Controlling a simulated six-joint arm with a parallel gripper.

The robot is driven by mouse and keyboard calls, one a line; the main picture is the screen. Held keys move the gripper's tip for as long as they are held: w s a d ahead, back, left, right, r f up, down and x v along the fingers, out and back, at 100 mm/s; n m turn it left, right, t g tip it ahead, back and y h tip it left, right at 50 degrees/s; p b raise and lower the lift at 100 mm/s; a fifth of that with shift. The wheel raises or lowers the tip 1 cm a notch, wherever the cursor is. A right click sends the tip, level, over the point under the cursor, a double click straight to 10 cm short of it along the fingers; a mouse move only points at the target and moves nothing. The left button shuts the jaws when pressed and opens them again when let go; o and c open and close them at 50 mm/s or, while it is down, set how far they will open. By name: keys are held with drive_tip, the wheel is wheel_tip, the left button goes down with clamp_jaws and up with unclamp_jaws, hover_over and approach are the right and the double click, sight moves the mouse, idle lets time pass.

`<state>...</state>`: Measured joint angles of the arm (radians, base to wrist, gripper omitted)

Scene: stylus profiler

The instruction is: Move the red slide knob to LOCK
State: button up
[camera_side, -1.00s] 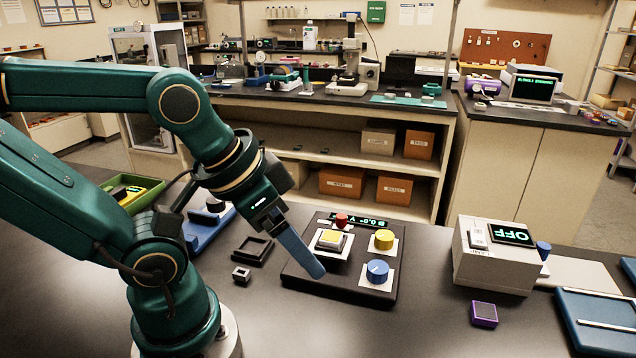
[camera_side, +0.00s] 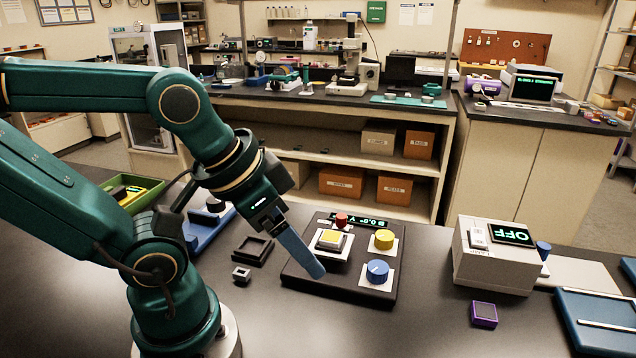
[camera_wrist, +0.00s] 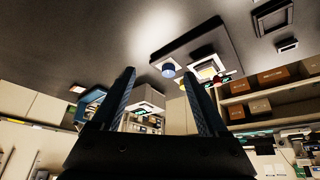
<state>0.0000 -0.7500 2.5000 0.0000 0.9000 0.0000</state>
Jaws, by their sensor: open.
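A red knob (camera_side: 341,219) sits at the back of a dark control panel (camera_side: 300,282), beside a small green display. Whether it is the slide knob, and its LOCK mark, I cannot make out. A red spot, probably the same knob, shows small in the wrist view (camera_wrist: 216,80). My gripper (camera_side: 318,273) slants down over the panel's front left part, in front of the red knob and apart from it. In the wrist view my gripper (camera_wrist: 158,72) has its two fingers spread, with nothing held between them.
The panel also carries a yellow square button (camera_side: 330,237), a yellow knob (camera_side: 384,239) and a blue knob (camera_side: 377,271). A beige box reading OFF (camera_side: 490,268) stands to the right. A purple block (camera_side: 484,313) and a black square frame (camera_side: 252,251) lie on the bench.

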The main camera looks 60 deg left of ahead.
idle(0.4)
drive_tip(key=c, duration=0.3)
drive_tip(key=w+a+r+n, duration=0.1)
drive_tip(key=w+a+r, duration=0.1)
drive_tip(key=w+r, duration=0.35)
drive_tip(key=n+g, duration=0.5)
drive_tip(key=g, duration=0.1)
hover_over(342, 216)
wheel_tip(342, 216, down, 13)
drive_tip(key=shift+a, duration=0.15)
drive_tip(key=shift+f, duration=2.2)
